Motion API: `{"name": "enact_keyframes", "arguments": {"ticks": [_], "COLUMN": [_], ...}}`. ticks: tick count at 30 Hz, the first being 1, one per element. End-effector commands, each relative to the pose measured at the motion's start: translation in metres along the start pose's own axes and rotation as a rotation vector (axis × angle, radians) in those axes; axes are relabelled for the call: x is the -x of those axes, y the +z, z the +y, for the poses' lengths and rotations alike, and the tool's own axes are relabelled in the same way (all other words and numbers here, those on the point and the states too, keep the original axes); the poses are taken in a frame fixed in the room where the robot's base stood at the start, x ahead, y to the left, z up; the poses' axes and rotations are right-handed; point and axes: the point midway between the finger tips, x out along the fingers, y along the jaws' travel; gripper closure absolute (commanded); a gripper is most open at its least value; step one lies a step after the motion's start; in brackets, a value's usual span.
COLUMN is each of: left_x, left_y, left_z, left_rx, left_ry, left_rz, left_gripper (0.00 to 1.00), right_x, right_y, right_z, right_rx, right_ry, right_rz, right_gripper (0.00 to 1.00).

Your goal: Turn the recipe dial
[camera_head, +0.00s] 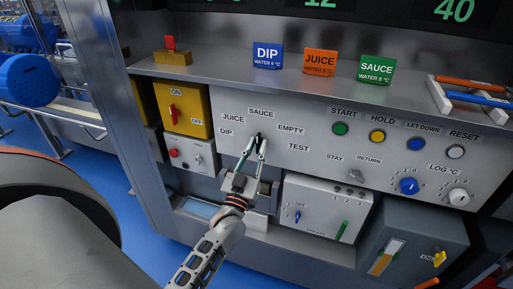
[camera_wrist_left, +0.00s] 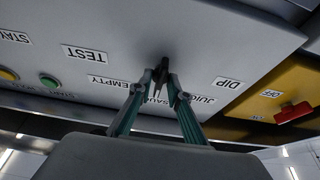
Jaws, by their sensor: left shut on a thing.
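The recipe dial (camera_head: 258,138) is a small dark knob on the grey panel, ringed by the labels DIP, JUICE, SAUCE, EMPTY and TEST. My left gripper (camera_head: 256,147) reaches up to it from below, shut on the dial. In the left wrist view the fingertips (camera_wrist_left: 161,80) close around the dark knob (camera_wrist_left: 162,68). The fingers partly hide the dial and the SAUCE label there. The dial's pointer seems to lie near SAUCE, but I cannot tell exactly. My right gripper is not in view.
A yellow ON/OFF switch box (camera_head: 183,108) is left of the dial. START (camera_head: 340,128), HOLD and other buttons are to the right. A grey box (camera_head: 325,208) sits below the panel. DIP, JUICE and SAUCE cards (camera_head: 268,56) stand on the ledge above.

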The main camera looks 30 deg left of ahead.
Motion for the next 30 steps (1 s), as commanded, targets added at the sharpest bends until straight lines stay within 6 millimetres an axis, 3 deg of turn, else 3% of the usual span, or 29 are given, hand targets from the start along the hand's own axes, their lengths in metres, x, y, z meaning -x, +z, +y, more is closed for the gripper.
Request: {"name": "enact_keyframes", "arguments": {"ticks": [3,4,6,16,20,30], "left_x": [0.001,0.001,0.001,0.001,0.011,0.077], "left_y": [0.002,0.002,0.002,0.001,0.001,0.002], "left_z": [0.001,0.001,0.001,0.000,0.000,0.000], "left_rx": [-0.002,-0.002,-0.002,-0.002,-0.002,-0.002], "left_ry": [0.001,0.001,0.001,0.001,0.001,0.001], "left_rz": [-0.005,-0.005,-0.005,-0.002,-0.002,-0.006], "left_gripper": [1.00,0.80,0.67,0.67,0.67,0.67], "right_x": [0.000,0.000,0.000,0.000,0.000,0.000], "right_y": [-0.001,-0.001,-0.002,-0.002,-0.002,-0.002], "right_z": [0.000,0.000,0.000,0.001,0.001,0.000], "right_rx": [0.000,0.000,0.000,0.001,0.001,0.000], "right_ry": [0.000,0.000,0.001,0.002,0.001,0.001], "right_rz": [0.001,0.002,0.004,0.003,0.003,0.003], "right_gripper": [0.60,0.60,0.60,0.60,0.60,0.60]}}
